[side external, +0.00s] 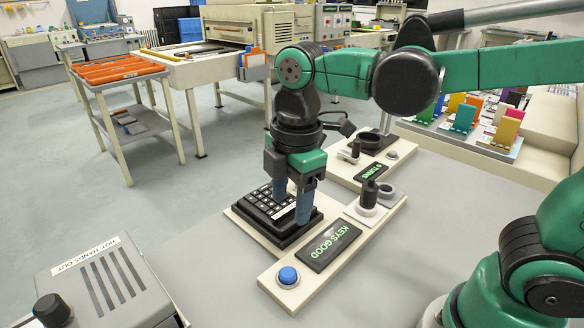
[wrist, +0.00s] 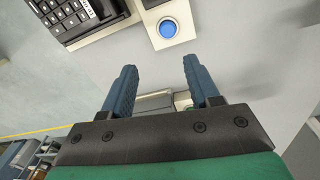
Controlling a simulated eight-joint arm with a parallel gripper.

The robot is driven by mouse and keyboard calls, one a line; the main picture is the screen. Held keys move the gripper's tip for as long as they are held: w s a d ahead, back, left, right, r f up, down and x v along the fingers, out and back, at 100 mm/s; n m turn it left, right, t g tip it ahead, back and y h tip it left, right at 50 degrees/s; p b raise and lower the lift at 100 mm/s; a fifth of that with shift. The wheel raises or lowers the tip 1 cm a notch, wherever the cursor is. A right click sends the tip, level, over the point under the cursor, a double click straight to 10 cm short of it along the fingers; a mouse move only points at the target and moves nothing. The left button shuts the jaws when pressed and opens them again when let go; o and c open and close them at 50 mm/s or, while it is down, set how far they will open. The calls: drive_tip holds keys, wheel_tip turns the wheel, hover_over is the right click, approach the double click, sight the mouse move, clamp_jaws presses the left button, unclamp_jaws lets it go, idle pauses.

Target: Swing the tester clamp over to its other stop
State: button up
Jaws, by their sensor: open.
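A black keypad tester (side external: 268,214) with a few white keys sits on a beige plate in the side view; part of it shows at the top left of the wrist view (wrist: 68,18). I cannot tell for certain which part is the tester clamp. My gripper (side external: 291,213) points down in front of the keypad, its blue fingers apart and empty. It also shows in the wrist view (wrist: 160,68).
A second beige panel with a "TURNS" display (side external: 371,172) and another black knob stands behind. A grey slotted box (side external: 95,283) is at the front left. Colored upright cards (side external: 480,118) stand at the right rear. The grey table front (side external: 370,295) is clear.

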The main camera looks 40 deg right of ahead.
drive_tip(key=shift+a+n+g, duration=0.4)
drive_tip(key=shift+a+n, duration=0.05)
drive_tip(key=shift+n, duration=0.45)
drive_tip(key=shift+c, duration=0.7)
drive_tip(key=w+d+r, duration=0.1)
drive_tip(key=w, duration=0.1)
drive_tip(key=shift+w+d+r, duration=0.35)
drive_tip(key=shift+d, duration=0.05)
drive_tip(key=c, duration=0.7)
drive_tip(key=w+d+r, duration=0.4)
drive_tip(key=w+d, duration=0.2)
drive_tip(key=d, duration=0.1)
drive_tip(key=shift+w+d+n+t, duration=0.25)
drive_tip(key=shift+n+t, duration=0.05)
drive_tip(key=shift+t, duration=0.1)
drive_tip(key=w+d+r+n, duration=0.1)
drive_tip(key=w+d+r, duration=0.2)
drive_tip(key=d, duration=0.9)
drive_tip(key=shift+t, duration=0.4)
drive_tip(key=shift+w+d+f, duration=0.4)
drive_tip(key=shift+f, duration=1.7)
drive_tip(key=shift+w+d+f, duration=0.4)
drive_tip(key=shift+d+f, duration=0.05)
drive_tip(key=shift+f, duration=1.6)
drive_tip(key=shift+w+d+f, duration=0.4)
drive_tip(key=shift+f, duration=1.7)
